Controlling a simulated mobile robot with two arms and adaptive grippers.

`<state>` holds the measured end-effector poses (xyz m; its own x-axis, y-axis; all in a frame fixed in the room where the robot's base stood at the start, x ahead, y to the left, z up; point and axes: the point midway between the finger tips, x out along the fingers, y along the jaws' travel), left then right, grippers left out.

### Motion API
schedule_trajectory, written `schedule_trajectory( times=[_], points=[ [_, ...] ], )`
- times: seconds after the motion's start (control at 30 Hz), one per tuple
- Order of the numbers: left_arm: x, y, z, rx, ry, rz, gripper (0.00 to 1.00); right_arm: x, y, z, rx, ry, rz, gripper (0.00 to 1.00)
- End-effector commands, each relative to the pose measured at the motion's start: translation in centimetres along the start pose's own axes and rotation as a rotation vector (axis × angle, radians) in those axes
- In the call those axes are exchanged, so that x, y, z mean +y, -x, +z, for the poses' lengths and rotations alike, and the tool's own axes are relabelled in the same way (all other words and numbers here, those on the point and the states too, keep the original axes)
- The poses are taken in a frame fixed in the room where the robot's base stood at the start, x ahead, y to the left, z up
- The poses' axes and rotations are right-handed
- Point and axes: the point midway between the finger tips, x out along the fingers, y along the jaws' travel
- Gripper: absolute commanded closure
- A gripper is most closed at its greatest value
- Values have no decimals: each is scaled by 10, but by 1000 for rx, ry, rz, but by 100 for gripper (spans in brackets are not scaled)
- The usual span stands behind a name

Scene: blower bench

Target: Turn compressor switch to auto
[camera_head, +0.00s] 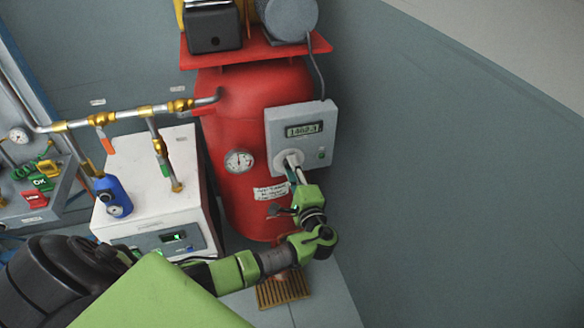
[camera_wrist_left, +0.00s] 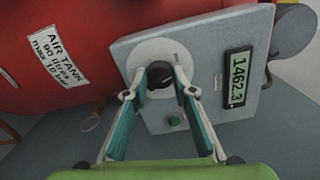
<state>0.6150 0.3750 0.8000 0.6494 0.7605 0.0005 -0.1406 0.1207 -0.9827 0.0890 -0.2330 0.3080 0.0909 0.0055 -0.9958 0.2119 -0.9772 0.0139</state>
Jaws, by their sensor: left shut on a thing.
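The compressor switch is a dark knob (camera_wrist_left: 160,76) on a pale round plate on the grey control box (camera_head: 305,112). The box is fixed to the front of the red air tank (camera_head: 245,100). My left gripper (camera_head: 293,163) reaches up to the switch, and in the left wrist view its two fingers (camera_wrist_left: 161,88) are shut on the knob from both sides. The fingers hide much of the knob in the head view. The position the knob points to cannot be read. My right gripper is not in view.
A white machine (camera_head: 150,215) stands left of the tank, with brass-fitted piping (camera_head: 110,118) above it and a blue filter unit (camera_head: 113,196) at its left. A wooden grate (camera_head: 283,290) lies on the floor below. A plain wall (camera_head: 450,170) bounds the right.

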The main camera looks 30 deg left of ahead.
Motion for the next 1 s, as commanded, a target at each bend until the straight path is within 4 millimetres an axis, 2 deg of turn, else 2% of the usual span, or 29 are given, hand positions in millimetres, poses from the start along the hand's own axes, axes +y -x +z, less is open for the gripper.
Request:
schedule_trajectory(
  times=[0.6,1.0],
  points=[
    [-2,0,1,0,-567,3,97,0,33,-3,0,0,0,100],
    [-1,0,0,1,-811,1,97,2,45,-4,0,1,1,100]
  ],
)
